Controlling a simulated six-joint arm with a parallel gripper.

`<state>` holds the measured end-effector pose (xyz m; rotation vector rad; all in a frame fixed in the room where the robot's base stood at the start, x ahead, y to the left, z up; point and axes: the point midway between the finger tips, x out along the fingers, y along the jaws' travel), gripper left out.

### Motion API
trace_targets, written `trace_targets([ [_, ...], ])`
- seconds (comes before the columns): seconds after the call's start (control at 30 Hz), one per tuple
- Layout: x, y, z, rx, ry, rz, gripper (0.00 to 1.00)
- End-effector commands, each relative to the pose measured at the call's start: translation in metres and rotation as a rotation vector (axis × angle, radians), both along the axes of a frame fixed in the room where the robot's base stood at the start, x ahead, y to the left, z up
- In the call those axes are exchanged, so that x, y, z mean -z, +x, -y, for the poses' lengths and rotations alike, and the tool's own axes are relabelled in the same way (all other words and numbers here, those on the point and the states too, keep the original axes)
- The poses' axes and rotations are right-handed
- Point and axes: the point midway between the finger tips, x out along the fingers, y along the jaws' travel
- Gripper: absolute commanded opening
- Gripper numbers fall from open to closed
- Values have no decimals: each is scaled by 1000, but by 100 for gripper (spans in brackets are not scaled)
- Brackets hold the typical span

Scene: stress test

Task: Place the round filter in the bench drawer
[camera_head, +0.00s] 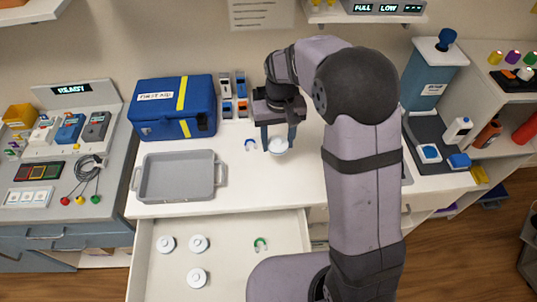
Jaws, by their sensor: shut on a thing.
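My gripper (278,145) is over the white bench top, pointing down, with its two fingers on either side of a white round thing. This looks like the round filter (279,150), and the gripper is shut on it. I cannot tell whether its underside touches the bench. The bench drawer (228,240) is pulled open below the front edge of the bench. My arm hides the drawer's right part.
A grey tray (146,190) stands at the bench's left front, with a blue first-aid box (172,108) behind it. A blue-and-white small piece (250,145) lies just left of my gripper. Small blue and orange containers (241,108) stand behind. The bench front before the gripper is clear.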

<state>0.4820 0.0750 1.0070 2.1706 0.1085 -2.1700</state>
Motion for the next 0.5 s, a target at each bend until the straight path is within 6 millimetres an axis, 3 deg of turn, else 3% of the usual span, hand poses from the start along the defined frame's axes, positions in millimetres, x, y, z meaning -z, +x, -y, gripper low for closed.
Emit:
trace_targets([
  [0.27,-10,0,0,0,0,1,26],
  [0.5,-44,1,0,0,0,4,26],
])
